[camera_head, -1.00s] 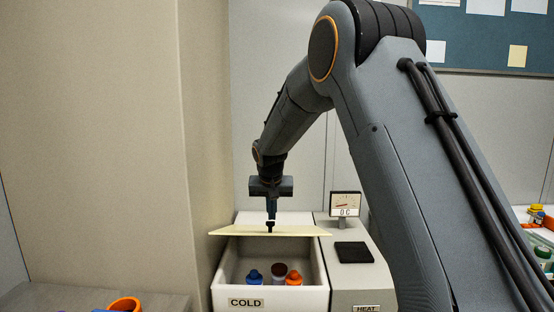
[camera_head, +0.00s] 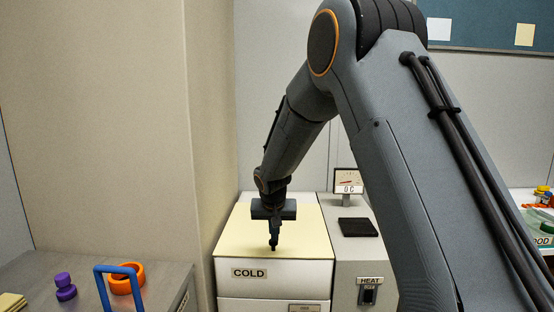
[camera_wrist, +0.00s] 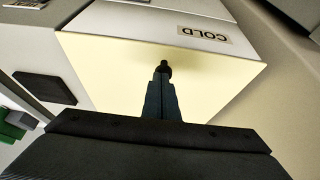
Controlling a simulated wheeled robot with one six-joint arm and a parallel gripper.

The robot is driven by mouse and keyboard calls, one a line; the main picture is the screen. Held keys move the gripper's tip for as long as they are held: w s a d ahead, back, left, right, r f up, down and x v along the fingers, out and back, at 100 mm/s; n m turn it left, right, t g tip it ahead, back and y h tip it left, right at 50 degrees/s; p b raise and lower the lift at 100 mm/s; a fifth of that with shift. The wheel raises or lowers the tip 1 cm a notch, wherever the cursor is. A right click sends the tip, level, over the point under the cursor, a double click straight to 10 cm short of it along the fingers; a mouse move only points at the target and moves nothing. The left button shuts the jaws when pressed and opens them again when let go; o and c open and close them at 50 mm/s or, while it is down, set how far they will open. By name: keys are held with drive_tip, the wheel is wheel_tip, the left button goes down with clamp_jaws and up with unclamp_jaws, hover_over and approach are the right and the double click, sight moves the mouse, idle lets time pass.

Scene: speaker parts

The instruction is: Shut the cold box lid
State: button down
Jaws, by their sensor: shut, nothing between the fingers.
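The cold box (camera_head: 300,275) is white with a COLD label on its front; it also shows in the wrist view (camera_wrist: 150,18). Its pale yellow lid (camera_head: 300,230) lies flat over the top, and the inside of the box is hidden. The lid fills the middle of the wrist view (camera_wrist: 110,65). My gripper (camera_head: 274,247) is shut and empty, pointing down over the front half of the lid. In the wrist view its fingertips (camera_wrist: 163,68) are at or just above the lid; I cannot tell if they touch.
The heat unit (camera_head: 368,268) with a dark pad (camera_head: 358,227) and a gauge (camera_head: 348,181) stands right of the box. At left, a grey counter (camera_head: 40,270) holds a purple piece (camera_head: 65,287), an orange ring (camera_head: 138,272) and a blue frame (camera_head: 101,285). A beige wall stands close on the left.

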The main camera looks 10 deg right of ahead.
drive_tip(key=s+a+r, duration=0.2)
drive_tip(key=s+r, duration=0.4)
drive_tip(key=s, duration=0.3)
drive_tip(key=s+d+f+g, duration=0.1)
drive_tip(key=s+d+f, duration=0.1)
drive_tip(key=s, duration=0.8)
drive_tip(key=s+d+f+n+g, duration=0.1)
drive_tip(key=s+d, duration=0.3)
drive_tip(key=s, duration=0.6)
drive_tip(key=s+d+f+n+g+y, duration=0.1)
drive_tip(key=s+d+f+g, duration=0.2)
drive_tip(key=s, duration=0.7)
drive_tip(key=shift+f, duration=0.3)
